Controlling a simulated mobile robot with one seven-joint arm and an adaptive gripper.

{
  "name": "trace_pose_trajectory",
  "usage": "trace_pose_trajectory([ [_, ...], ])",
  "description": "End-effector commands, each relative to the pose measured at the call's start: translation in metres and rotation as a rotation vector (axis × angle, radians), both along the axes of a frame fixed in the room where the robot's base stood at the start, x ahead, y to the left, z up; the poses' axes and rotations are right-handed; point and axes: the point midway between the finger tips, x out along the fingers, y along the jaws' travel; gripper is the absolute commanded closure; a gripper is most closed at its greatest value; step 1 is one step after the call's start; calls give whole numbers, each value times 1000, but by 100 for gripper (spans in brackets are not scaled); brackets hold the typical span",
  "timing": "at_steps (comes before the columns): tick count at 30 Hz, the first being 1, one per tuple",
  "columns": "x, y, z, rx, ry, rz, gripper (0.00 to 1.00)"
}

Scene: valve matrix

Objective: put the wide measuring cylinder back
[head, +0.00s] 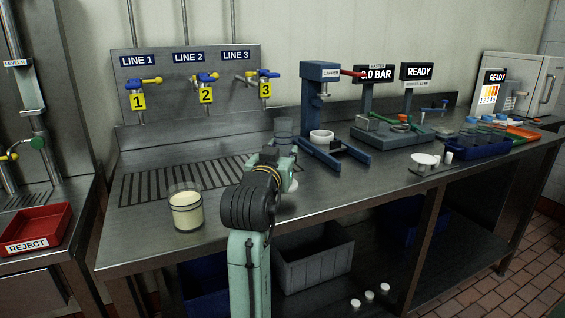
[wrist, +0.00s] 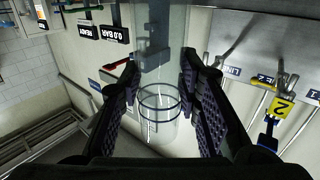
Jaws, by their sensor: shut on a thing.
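A wide clear cylinder (wrist: 160,125) with dark rings fills the space between the fingers of my gripper (wrist: 158,90) in the wrist view. My gripper is shut on its sides, and the cylinder looks empty. In the head view, a clear cylinder (head: 283,128) shows just beyond my arm, left of the capper. My arm hides its lower part and the fingers there, so I cannot tell whether its base touches the bench.
A clear vessel of cream liquid (head: 187,210) stands at the bench's left front, beside the slotted drain (head: 150,184). The capper (head: 321,100) stands close to the right of my gripper. Valve taps (head: 205,80) line the back panel.

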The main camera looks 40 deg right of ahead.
Motion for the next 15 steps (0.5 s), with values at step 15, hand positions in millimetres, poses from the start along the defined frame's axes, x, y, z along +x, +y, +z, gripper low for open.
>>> trace_pose_trajectory([
  [15,-1,0,-31,-1,1,-1,100],
])
